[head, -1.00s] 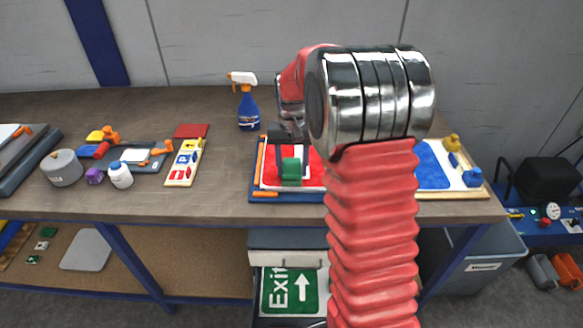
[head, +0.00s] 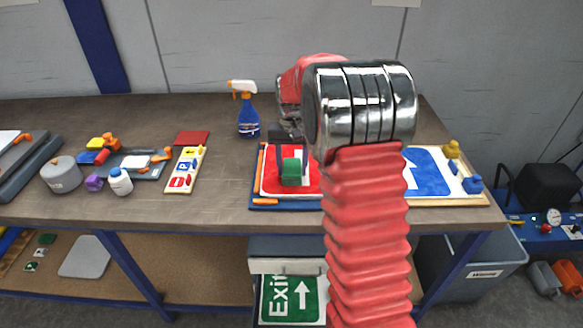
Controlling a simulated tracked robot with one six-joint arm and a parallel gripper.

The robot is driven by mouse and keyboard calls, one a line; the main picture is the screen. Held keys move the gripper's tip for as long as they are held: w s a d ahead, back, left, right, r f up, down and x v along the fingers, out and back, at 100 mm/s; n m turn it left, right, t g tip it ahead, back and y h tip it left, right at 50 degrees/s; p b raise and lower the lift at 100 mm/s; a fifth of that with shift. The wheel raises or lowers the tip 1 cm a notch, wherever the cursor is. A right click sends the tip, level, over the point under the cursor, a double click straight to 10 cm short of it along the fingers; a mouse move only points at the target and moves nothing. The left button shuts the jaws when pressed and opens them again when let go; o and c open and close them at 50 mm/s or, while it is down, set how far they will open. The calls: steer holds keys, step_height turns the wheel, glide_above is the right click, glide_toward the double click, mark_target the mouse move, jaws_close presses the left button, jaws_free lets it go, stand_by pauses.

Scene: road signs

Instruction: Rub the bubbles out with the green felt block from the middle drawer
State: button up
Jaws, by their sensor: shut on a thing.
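My gripper (head: 290,158) is shut on the green felt block (head: 291,172). The block is over the left part of a red and white sign (head: 270,182) in the middle of the bench and appears to rest on its face. My arm hides the right part of this sign. No bubbles can be made out at this size. Under the bench, a grey drawer unit (head: 287,248) stands with a drawer pulled out. A green Exit sign (head: 293,297) shows in or below it.
A blue spray bottle (head: 247,112) stands behind the sign. A blue and white arrow sign (head: 428,172) lies to the right, with yellow and blue pieces on its edge.

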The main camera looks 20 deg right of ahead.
mark_target(292, 159)
steer(key=shift+w+d+f, duration=0.1)
steer(key=shift+w+d, duration=0.25)
steer(key=shift+w, duration=0.3)
steer(key=shift+w+d+f, duration=0.1)
steer(key=shift+w+d, duration=0.2)
steer(key=shift+w, duration=0.35)
steer(key=shift+w, duration=0.1)
steer(key=shift+w+d+r, duration=0.1)
steer(key=shift+w+d, duration=0.25)
steer(key=shift+w, duration=0.35)
steer(key=shift+w+d, duration=0.35)
steer(key=shift+w, duration=0.3)
steer(key=shift+w+d+r, duration=0.1)
steer(key=shift+w+d, duration=0.25)
steer(key=shift+w, duration=0.35)
steer(key=shift+w+d+r, duration=0.1)
steer(key=shift+w+d, duration=0.2)
steer(key=shift+w, duration=0.4)
steer(key=shift+w+d+f, duration=0.1)
steer(key=shift+w+d, duration=0.25)
steer(key=shift+w, duration=0.35)
steer(key=shift+w+d+f, duration=0.1)
steer(key=shift+w+d, duration=0.2)
steer(key=shift+w, duration=0.4)
